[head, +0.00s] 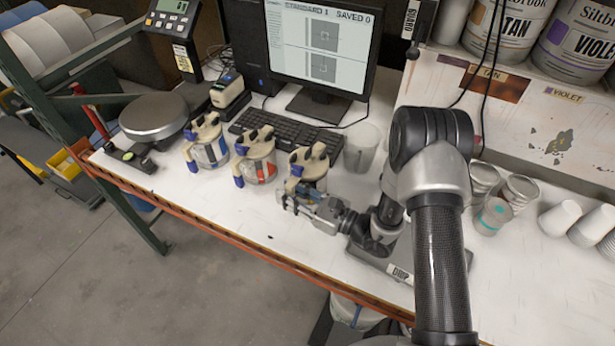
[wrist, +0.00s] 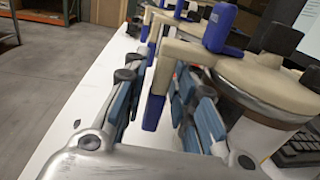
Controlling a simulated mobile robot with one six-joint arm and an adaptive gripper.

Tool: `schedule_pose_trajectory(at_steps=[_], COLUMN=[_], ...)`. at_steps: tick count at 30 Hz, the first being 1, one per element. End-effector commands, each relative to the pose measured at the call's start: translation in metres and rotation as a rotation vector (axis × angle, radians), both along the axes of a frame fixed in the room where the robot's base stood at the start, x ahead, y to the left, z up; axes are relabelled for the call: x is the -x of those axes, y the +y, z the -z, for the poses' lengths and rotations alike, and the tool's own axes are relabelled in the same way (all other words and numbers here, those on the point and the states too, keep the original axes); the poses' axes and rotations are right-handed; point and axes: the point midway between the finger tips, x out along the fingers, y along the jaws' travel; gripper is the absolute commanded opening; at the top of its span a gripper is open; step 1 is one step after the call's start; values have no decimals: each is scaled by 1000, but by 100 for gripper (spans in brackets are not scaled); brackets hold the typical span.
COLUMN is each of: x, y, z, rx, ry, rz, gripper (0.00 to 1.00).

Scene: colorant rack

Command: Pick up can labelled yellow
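Three cans with cream clamp lids and blue-tipped clamps stand in a row on the white bench. The left can (head: 206,143) shows a blue label mark, and the middle can (head: 257,157) a red-orange one. The right can (head: 310,164) is nearest my gripper (head: 290,194), which hides most of its body; I cannot read its label. In the wrist view my gripper (wrist: 157,78) has its fingers apart, with a blue-tipped clamp leg (wrist: 153,108) between them and room on its left side. The right finger is close beside the can's cream lid (wrist: 265,82).
A keyboard (head: 285,128) and monitor (head: 322,45) stand behind the cans. A clear cup (head: 361,148) is just right of the right can. A scale (head: 153,117) is at the left. The bench's front edge (head: 230,245) runs close to the cans.

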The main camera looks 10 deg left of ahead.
Motion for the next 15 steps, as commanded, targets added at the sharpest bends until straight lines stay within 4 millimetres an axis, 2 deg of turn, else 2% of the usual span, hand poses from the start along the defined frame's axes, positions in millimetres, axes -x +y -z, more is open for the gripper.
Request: schedule_pose_trajectory(at_steps=[7, 15], x=[-1, -1], y=[1, 1], z=[0, 0], rx=[0, 0], ry=[0, 1], rz=[1, 1], gripper=[24, 6])
